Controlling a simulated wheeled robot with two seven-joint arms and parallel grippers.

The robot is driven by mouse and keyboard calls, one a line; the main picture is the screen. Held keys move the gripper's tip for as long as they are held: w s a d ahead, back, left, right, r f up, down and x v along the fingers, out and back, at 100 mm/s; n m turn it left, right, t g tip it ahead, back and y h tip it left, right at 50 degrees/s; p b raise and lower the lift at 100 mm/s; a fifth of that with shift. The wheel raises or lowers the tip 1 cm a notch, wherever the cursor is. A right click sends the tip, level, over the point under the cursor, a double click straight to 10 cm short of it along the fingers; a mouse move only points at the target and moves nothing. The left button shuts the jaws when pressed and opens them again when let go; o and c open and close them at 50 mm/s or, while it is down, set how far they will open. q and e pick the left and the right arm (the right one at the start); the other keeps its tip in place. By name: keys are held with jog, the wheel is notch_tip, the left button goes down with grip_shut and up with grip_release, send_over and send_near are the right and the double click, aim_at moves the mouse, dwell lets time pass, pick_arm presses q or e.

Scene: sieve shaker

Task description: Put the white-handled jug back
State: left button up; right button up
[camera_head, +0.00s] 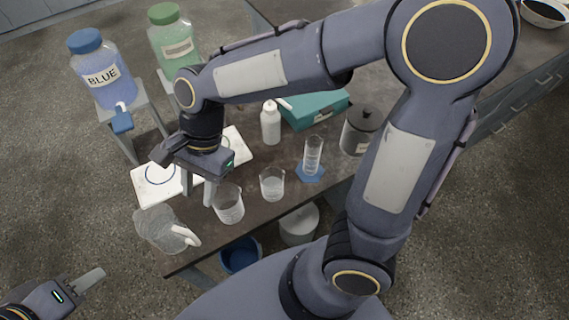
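The white-handled jug (158,228) is clear, with a thick white handle on its right side. It is at the near left corner of the dark table, mouth facing up. My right gripper (198,194) points down above and behind the jug, between the white mat with a blue ring (145,191) and a clear beaker (231,209). Its two fingers are apart, and I see nothing between them. It does not hold the jug. My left gripper (90,282) is at the lower left, off the table. One pale finger shows, so its opening is unclear.
A smaller beaker (272,186), a measuring cylinder (313,157) on a blue base, a white bottle (270,125) and a teal box (315,110) stand on the table. The BLUE jar (103,82) and green jar (173,42) stand behind. A blue bucket (240,257) is below.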

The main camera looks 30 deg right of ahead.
jog(key=s+d+r+n+t, duration=0.1)
jog(key=s+d+n+t, duration=0.3)
jog(key=d, duration=0.5)
jog(key=s+d+r+n+t, duration=0.2)
jog(key=s+d+n+t, duration=0.1)
jog(key=d, duration=0.6)
jog(key=s+n, duration=0.1)
jog(key=n, duration=0.1)
jog(key=shift+n+t+h, duration=0.3)
jog(key=shift+t, duration=0.1)
jog(key=shift+s, duration=0.1)
